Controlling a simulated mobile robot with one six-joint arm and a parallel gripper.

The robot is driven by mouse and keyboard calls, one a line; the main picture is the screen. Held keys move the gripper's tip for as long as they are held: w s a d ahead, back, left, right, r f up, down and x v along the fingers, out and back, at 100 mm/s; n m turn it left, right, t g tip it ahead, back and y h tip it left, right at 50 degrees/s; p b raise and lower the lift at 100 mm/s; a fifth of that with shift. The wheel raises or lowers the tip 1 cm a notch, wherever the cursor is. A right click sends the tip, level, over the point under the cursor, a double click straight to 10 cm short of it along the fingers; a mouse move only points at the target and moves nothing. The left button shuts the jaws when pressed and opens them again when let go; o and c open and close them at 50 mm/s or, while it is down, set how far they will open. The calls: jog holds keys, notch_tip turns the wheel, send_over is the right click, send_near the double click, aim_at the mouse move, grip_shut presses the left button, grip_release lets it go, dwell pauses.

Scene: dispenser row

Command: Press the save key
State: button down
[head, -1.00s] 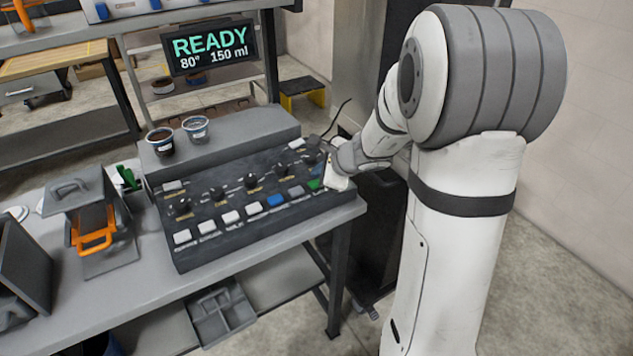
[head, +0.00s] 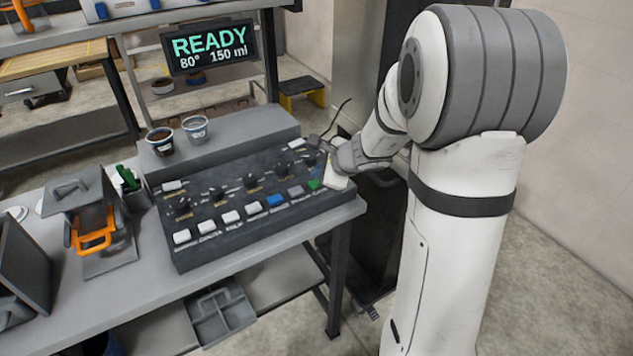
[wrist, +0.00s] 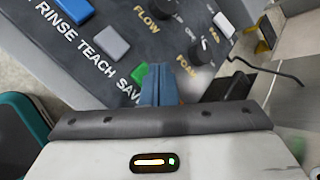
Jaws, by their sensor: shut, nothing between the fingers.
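The save key is the green key (head: 314,184) at the right end of the front key row on the dark control panel (head: 215,245). In the wrist view the green key (wrist: 139,73) sits just left of my gripper (wrist: 162,72), with its "SAVE" label partly cut off by my gripper body. My gripper is shut and empty, its bluish fingers together. In the head view it is over the panel's right end, close to the green key. I cannot tell how high the fingertips are above the panel; no contact with the key shows.
A grey key (wrist: 103,42) and a blue key (wrist: 75,8) are beside the green one. Knobs (wrist: 203,52) stand behind the row. The display (head: 210,47) reads READY, 80°, 150 ml. Two cups (head: 160,140) stand on the panel's rear ledge.

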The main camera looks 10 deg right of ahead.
jog(key=shift+f+b, duration=0.4)
jog(key=shift+b, duration=0.05)
jog(key=shift+f+b, duration=0.45)
jog(key=shift+b, duration=0.1)
dwell(0.6)
dwell(0.3)
jog(key=shift+r+p, duration=0.7)
jog(key=shift+r, duration=0.2)
jog(key=shift+r, duration=0.1)
notch_tip(320, 180, up, 5)
jog(key=p, duration=0.4)
